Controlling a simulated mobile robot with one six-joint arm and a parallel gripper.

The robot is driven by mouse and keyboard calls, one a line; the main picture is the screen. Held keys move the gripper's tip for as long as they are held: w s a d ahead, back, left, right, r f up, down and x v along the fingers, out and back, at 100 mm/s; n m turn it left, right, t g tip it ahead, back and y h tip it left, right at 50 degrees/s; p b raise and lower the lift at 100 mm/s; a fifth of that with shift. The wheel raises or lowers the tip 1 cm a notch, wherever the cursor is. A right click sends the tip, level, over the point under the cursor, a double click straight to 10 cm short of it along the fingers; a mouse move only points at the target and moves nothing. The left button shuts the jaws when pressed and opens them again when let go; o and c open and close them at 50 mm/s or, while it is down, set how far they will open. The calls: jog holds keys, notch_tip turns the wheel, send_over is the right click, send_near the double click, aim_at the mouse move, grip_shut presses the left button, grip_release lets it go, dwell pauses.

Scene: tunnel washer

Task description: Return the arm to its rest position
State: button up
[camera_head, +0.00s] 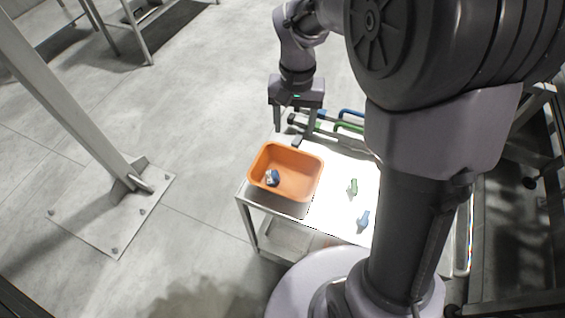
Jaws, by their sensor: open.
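My gripper (294,138) is open and points down at the back edge of the orange bin (306,155). Nothing shows between its fingers. My arm reaches from the column at the right over to the back of the cart. A small blue and white object (272,178) lies inside the orange bin near its left side. How far the gripper is above the cart is hard to tell from this one view.
The bin stands on a white-topped cart (335,205). A green piece (352,187) and a blue piece (363,220) lie right of the bin. A steel post (70,105) on a floor plate stands at left. Grey floor between post and cart is clear.

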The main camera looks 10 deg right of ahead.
jog(key=s+a+r+t+y+b, duration=0.1)
jog(key=s+a+r+t+b, duration=0.1)
jog(key=s, duration=0.7)
jog(key=s+a+r+t+y+b, duration=0.1)
jog(key=s+r+t+b, duration=0.1)
jog(key=s+r, duration=0.3)
jog(key=s+t, duration=0.1)
jog(key=s, duration=0.3)
jog(key=shift+s+a+m+t+b, duration=0.25)
jog(key=shift+a+m+t+b, duration=0.05)
jog(key=shift+a+t+b, duration=0.1)
jog(key=shift+d, duration=0.1)
dwell(0.6)
